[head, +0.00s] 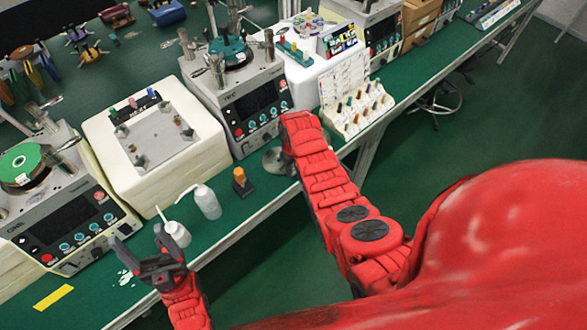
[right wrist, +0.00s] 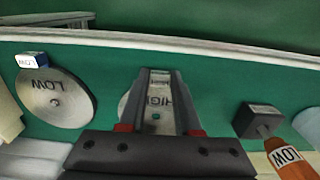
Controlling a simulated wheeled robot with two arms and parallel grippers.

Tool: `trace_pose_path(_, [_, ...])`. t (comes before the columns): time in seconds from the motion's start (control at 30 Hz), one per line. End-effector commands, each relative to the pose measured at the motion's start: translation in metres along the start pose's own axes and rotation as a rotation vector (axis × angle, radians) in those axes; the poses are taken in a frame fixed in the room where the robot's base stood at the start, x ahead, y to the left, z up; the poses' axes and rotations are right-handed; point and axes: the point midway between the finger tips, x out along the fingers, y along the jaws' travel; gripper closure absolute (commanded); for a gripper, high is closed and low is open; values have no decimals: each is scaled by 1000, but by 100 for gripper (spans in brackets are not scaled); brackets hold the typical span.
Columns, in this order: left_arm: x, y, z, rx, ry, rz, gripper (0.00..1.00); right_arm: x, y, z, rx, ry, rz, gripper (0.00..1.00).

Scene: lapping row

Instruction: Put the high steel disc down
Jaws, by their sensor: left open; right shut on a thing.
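The high steel disc (right wrist: 157,100), marked HIGH, is between the fingers of my right gripper (right wrist: 161,76) in the right wrist view. The fingers are shut on it and cover much of it. It is at or just above the green bench top; I cannot tell if it touches. In the head view a grey disc (head: 273,161) shows beside my right forearm, its label unreadable, and my arm hides the right gripper's fingers. My left gripper (head: 140,239) is open and empty near the bench's front edge.
A steel disc marked LOW (right wrist: 56,98) lies at left in the wrist view, with a small tag block (right wrist: 32,61). A black block (right wrist: 258,120) and an orange LOW piece (right wrist: 290,158) are at right. White bottles (head: 206,202) stand near my left gripper. Machines line the bench behind.

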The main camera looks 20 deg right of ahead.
Motion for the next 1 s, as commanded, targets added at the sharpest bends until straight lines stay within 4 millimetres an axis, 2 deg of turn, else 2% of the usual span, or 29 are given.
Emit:
trace_pose_path(0.2, [-5, 0, 1, 0, 0, 0, 24, 5, 0, 0, 0, 0, 0, 100])
trace_pose_path(0.23, [-3, 0, 0, 0, 0, 0, 24, 3, 0, 0, 0, 0, 0, 63])
trace_pose_path(0.37, [-3, 0, 0, 0, 0, 0, 24, 3, 0, 0, 0, 0, 0, 39])
trace_pose_path(0.73, [2, 0, 0, 0, 0, 0, 24, -2, 0, 0, 0, -1, -1, 38])
trace_pose_path(0.8, [-2, 0, 0, 0, 0, 0, 24, -2, 0, 0, 0, 1, 0, 38])
trace_pose_path(1.0, [-9, 0, 2, 0, 0, 0, 24, -21, 0, 0, 0, 0, -1, 38])
